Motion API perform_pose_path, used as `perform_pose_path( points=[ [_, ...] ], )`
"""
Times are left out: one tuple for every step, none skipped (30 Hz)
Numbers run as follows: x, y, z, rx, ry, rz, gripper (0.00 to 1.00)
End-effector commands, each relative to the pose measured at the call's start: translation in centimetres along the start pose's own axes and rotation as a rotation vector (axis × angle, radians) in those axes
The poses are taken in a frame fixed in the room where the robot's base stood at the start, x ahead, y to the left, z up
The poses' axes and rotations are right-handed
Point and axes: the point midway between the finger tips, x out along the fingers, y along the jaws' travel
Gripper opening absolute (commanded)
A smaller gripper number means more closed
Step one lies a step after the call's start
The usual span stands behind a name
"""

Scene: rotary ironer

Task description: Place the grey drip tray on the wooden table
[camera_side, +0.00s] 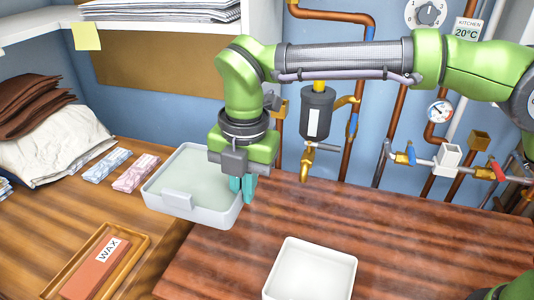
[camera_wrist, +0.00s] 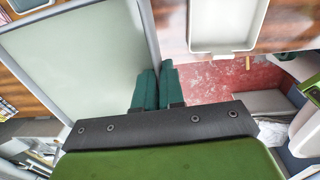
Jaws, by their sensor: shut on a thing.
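The tray looks empty and about level.
A white square dish (camera_side: 312,270) stands on the darker table. On the lighter counter are a wax block (camera_side: 92,268) in a wooden holder, two small patterned packets (camera_side: 122,170) and folded cloths (camera_side: 55,140). Pipes and a brass tap (camera_side: 306,165) line the back wall.

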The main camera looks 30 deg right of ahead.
Motion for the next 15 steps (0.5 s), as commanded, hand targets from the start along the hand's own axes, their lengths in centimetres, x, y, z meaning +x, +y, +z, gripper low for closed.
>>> perform_pose_path(
  points=[
    [1.3, -0.3, 0.4, 0.005, -0.003, -0.009, 0.0],
    [1.8, -0.4, 0.4, 0.005, -0.003, -0.008, 0.0],
    [2.7, -0.4, 0.4, 0.005, -0.002, -0.009, 0.0],
    [3.4, -0.5, 0.4, 0.004, -0.003, -0.01, 0.0],
    [4.1, -0.5, 0.4, 0.004, -0.002, -0.01, 0.0],
    [4.9, -0.6, 0.4, 0.006, -0.002, -0.009, 0.0],
    [5.6, -0.6, 0.4, 0.004, -0.003, -0.009, 0.0],
    [6.3, -0.7, 0.4, 0.004, -0.003, -0.009, 0.0],
    [7.1, -0.7, 0.4, 0.005, -0.002, -0.008, 0.0],
    [7.6, -0.7, 0.5, 0.006, -0.003, -0.008, 0.0],
    [8.2, -0.8, 0.4, 0.005, -0.003, -0.008, 0.0],
    [9.0, -0.8, 0.4, 0.004, -0.002, -0.008, 0.0],
    [9.4, -0.8, 0.4, 0.004, -0.002, -0.007, 0.0],
    [9.8, -0.8, 0.4, 0.004, -0.003, -0.006, 0.0],
    [10.3, -0.8, 0.4, 0.004, -0.003, -0.007, 0.0]
  ],
)
